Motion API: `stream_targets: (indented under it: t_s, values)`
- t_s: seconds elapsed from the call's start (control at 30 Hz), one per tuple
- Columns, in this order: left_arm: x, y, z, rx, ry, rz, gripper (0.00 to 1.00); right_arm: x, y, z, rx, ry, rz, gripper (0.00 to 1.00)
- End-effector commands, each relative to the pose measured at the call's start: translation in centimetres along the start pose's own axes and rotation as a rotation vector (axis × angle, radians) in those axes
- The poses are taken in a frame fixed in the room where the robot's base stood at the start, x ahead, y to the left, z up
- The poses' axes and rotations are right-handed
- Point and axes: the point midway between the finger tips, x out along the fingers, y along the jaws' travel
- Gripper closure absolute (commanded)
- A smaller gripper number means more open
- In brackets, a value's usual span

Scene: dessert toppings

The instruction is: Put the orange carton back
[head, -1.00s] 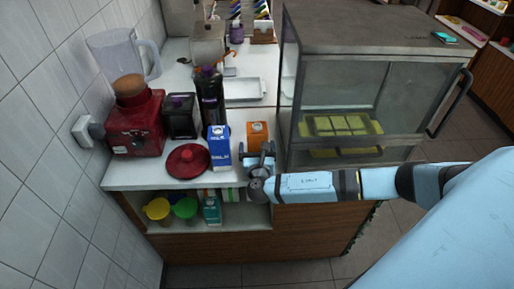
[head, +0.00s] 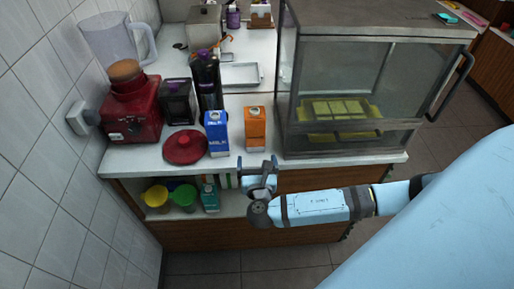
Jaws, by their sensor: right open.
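The orange carton (head: 255,128) stands upright on the white counter (head: 225,172), between the blue milk carton and the glass case. My right gripper (head: 257,165) is open and empty, at the counter's front edge, just in front of and below the orange carton, apart from it. My right arm comes in from the right. My left gripper is not in view.
A blue milk carton (head: 216,134) stands left of the orange carton, with a red lid (head: 185,147) beside it. A red blender base (head: 132,108) and dark bottles (head: 207,80) stand behind. A glass case (head: 375,80) is close on the right. The shelf below holds cups (head: 184,197) and a teal carton (head: 210,195).

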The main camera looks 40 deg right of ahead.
Motion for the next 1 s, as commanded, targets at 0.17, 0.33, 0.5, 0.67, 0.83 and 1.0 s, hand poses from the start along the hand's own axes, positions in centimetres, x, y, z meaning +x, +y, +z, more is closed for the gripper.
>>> stream_targets:
  t_s: [0.17,0.33,0.5,0.67,0.83,1.0]
  values:
    - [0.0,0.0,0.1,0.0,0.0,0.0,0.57,-4.0,1.8,-4.5,0.299,0.289,0.026,0.07]
    - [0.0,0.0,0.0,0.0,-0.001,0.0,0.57,-12.0,4.2,-10.1,0.998,0.791,-0.099,0.07]
    - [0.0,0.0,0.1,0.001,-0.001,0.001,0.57,-18.0,4.3,-11.2,1.781,1.103,-0.413,0.07]
    - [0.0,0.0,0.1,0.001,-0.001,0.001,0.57,-19.9,2.1,-10.4,2.319,1.15,-0.672,0.07]
    - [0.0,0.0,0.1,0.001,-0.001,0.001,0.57,-20.3,0.5,-9.8,2.557,1.126,-0.781,0.07]
    - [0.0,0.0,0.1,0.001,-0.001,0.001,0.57,-20.2,0.5,-9.8,2.576,1.125,-0.786,0.07]
